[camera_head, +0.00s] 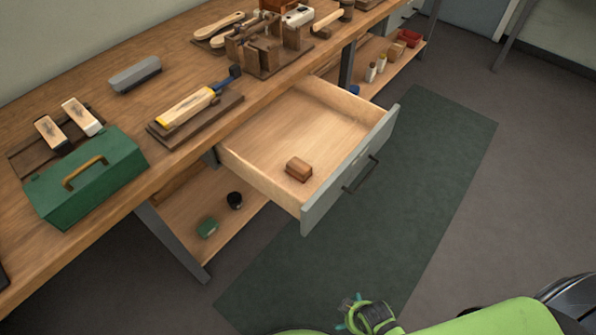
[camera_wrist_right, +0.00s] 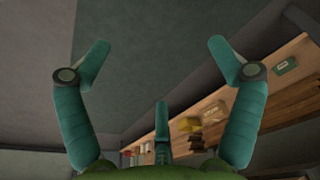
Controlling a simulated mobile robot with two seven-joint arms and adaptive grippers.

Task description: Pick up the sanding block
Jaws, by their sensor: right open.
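A small brown block (camera_head: 298,169), which looks like the sanding block, lies in the open drawer (camera_head: 275,130) close to its front panel. Nothing touches it except the drawer floor. My right gripper (camera_head: 352,308) is at the bottom of the head view, below and outside the drawer front, apart from the block. In the right wrist view its teal fingers (camera_wrist_right: 160,54) are spread wide and empty. The block cannot be made out in that view. My left gripper is not in view.
The grey drawer front (camera_head: 350,170) with its dark handle (camera_head: 360,174) juts out over the green mat (camera_head: 400,190). The workbench (camera_head: 190,75) holds a green toolbox (camera_head: 85,178), a grey block (camera_head: 135,74) and brushes. A lower shelf (camera_head: 225,220) carries small items.

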